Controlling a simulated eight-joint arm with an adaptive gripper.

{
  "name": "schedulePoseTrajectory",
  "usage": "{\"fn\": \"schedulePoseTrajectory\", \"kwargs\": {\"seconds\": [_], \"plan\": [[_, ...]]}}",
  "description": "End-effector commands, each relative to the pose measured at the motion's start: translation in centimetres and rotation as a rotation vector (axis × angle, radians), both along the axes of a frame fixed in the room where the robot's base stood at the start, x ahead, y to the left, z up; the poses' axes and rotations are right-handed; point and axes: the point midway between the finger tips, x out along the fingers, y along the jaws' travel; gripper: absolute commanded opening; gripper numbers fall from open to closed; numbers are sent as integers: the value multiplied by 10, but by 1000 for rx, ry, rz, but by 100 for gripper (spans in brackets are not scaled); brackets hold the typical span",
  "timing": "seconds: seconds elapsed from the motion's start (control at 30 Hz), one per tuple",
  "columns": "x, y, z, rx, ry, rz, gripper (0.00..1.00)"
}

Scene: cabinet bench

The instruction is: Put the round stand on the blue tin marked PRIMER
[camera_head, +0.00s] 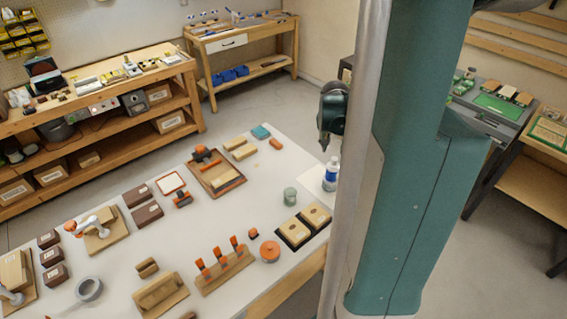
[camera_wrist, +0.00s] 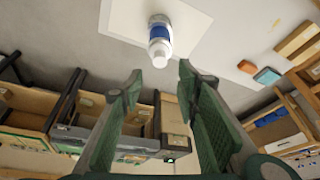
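A white bottle-like container with a blue band (camera_head: 330,175) stands upright on a white sheet near the table's right edge. It shows in the wrist view (camera_wrist: 160,40), beyond my fingertips; no PRIMER marking is readable. A small grey-green tin (camera_head: 290,196) stands to its left. I cannot tell for certain which thing is the round stand; an orange round piece (camera_head: 269,251) and a grey ring (camera_head: 89,289) lie on the table. My gripper (camera_head: 323,143) hangs above the table's far right side, near the container in the picture. In the wrist view my gripper (camera_wrist: 160,80) is open and empty.
A wooden tray (camera_head: 202,178), orange-handled tools in a wooden rack (camera_head: 208,283) and two dark-edged boxes (camera_head: 294,232) occupy the white table (camera_head: 245,216). My arm hides the right part of the head view. Some table is bare around the grey-green tin.

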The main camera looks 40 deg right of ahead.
Motion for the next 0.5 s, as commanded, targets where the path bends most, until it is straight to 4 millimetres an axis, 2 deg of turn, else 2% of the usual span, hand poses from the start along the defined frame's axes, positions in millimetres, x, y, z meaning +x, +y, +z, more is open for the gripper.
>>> {"fn": "schedulePoseTrajectory", "kwargs": {"seconds": [0.27, 0.37, 0.5], "plan": [[5, 12, 7, -3, -3, 25, 32], [10, 27, 16, -6, -6, 55, 32], [19, 56, 32, -13, -15, 118, 32]]}}
